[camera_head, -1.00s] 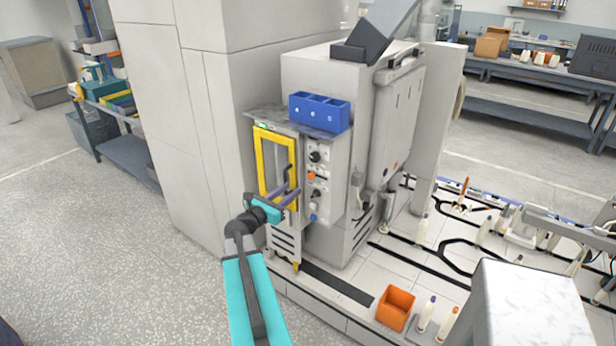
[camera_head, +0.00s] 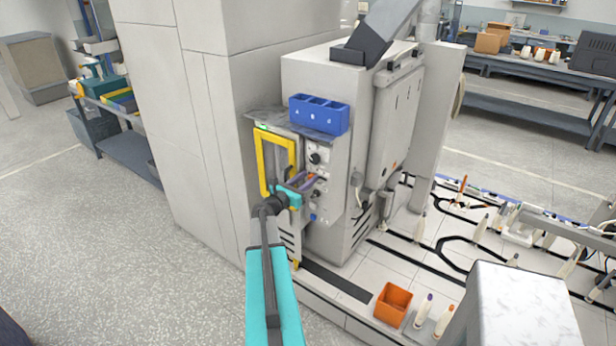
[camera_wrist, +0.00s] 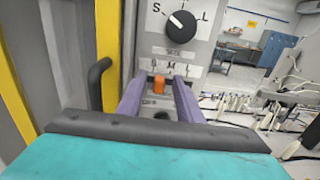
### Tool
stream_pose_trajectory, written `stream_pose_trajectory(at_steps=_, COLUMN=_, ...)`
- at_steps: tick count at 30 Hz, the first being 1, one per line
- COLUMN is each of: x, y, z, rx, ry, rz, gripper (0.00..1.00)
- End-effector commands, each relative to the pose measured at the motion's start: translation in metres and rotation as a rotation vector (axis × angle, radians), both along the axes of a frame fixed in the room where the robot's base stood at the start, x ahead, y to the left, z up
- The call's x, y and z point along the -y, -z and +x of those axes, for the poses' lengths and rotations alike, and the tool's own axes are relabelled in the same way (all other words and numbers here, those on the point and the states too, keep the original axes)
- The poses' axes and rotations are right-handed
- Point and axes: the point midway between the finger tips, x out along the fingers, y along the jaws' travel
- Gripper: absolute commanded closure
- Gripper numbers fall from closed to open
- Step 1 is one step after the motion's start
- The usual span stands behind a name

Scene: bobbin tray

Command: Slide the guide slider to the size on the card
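The guide slider, a small orange block (camera_wrist: 158,84), sits on a light panel strip with size letters, only partly readable. My gripper (camera_wrist: 160,77) is open, with one purple finger on each side of the slider and gaps visible between. In the head view my gripper (camera_head: 308,180) is at the machine's front panel and largely covers the slider. Above the slider a black dial (camera_wrist: 182,24) marked SIZE has S on its left and L on its right. I cannot make out a size card.
A yellow frame (camera_head: 262,165) and a dark handle (camera_wrist: 98,82) stand left of the panel. A blue compartment tray (camera_head: 319,128) sits above on the machine. An orange bin (camera_head: 381,306) stands on the floor platform at lower right.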

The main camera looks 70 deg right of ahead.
Motion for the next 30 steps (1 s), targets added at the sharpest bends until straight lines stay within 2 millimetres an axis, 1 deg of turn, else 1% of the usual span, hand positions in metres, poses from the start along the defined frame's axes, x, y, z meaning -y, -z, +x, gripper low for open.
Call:
stream_pose_trajectory(at_steps=4, x=0.0063, y=-0.0002, z=-0.0011, rx=0.0, ry=-0.001, rz=0.0, gripper=0.67)
stream_pose_trajectory(at_steps=14, x=0.007, y=0.0001, z=-0.0018, rx=0.0, ry=-0.001, rz=0.0, gripper=0.67)
stream_pose_trajectory(at_steps=18, x=0.0069, y=0.0, z=-0.0018, rx=0.0, ry=-0.001, rz=0.0, gripper=0.91)
stream_pose_trajectory(at_steps=20, x=0.0069, y=0.0, z=-0.0018, rx=0.0, ry=-0.001, rz=0.0, gripper=1.0)
stream_pose_trajectory(at_steps=26, x=0.0069, y=0.0, z=-0.0018, rx=0.0, ry=0.0, rz=0.0, gripper=1.0)
stream_pose_trajectory(at_steps=30, x=0.0083, y=0.0014, z=0.0023, rx=0.001, ry=-0.001, rz=-0.001, gripper=1.0)
